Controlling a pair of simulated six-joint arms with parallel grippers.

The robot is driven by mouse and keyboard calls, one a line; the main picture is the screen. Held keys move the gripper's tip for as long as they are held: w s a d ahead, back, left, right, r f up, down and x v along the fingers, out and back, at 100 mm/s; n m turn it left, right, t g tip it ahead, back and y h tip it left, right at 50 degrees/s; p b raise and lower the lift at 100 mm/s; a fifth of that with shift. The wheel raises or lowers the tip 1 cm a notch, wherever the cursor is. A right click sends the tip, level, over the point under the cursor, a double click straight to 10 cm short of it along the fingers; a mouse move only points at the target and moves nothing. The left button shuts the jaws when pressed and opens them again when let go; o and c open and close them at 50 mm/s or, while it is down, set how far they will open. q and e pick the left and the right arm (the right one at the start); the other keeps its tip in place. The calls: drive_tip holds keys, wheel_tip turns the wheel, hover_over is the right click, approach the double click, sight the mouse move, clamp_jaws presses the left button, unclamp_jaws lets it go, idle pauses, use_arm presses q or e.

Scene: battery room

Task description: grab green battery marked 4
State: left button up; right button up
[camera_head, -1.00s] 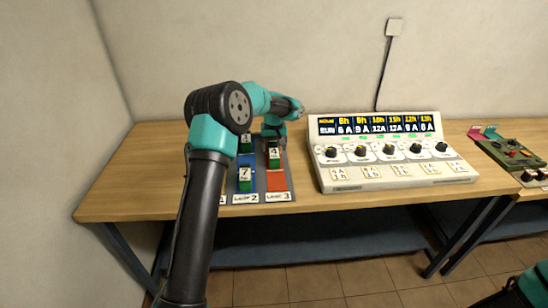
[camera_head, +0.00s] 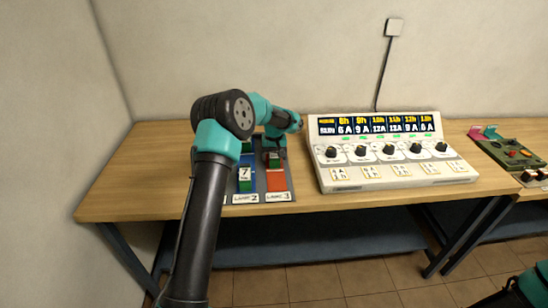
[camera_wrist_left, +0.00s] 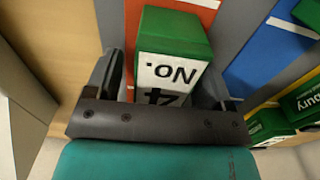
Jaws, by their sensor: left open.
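The green battery marked 4 (camera_wrist_left: 175,35) stands out in the left wrist view, its white label reading "No. 4" upside down and partly cut off by the gripper body. In the head view the battery (camera_head: 274,157) is mostly hidden, on the red strip (camera_head: 276,180) of lane 3. My left gripper (camera_wrist_left: 162,80) is open, with one finger on either side of the battery's label end. In the head view this gripper (camera_head: 273,150) is over lane 3. I cannot tell whether the fingers touch the battery. My right gripper is not in view.
A green battery marked 7 (camera_head: 246,173) stands on the blue lane 2 strip beside lane 3. More green batteries (camera_wrist_left: 300,100) show at the right of the wrist view. A charger console (camera_head: 390,173) stands to the right, with bare table between.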

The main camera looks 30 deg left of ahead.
use_arm(q)
drive_tip(key=shift+c, duration=0.3)
drive_tip(key=c, duration=1.3)
drive_tip(key=shift+r, duration=0.2)
drive_tip(key=shift+r, duration=1.4)
drive_tip(key=shift+s+r, duration=0.15)
drive_tip(key=shift+r, duration=0.1)
drive_tip(key=s+d, duration=0.2)
drive_tip(key=s, duration=0.2)
drive_tip(key=s+d+r, duration=0.1)
drive_tip(key=s+d, duration=0.2)
drive_tip(key=s, duration=0.2)
drive_tip(key=s+d, duration=0.3)
drive_tip(key=s, duration=0.1)
drive_tip(key=shift+s+d+r, duration=0.15)
drive_tip(key=shift+r, duration=0.05)
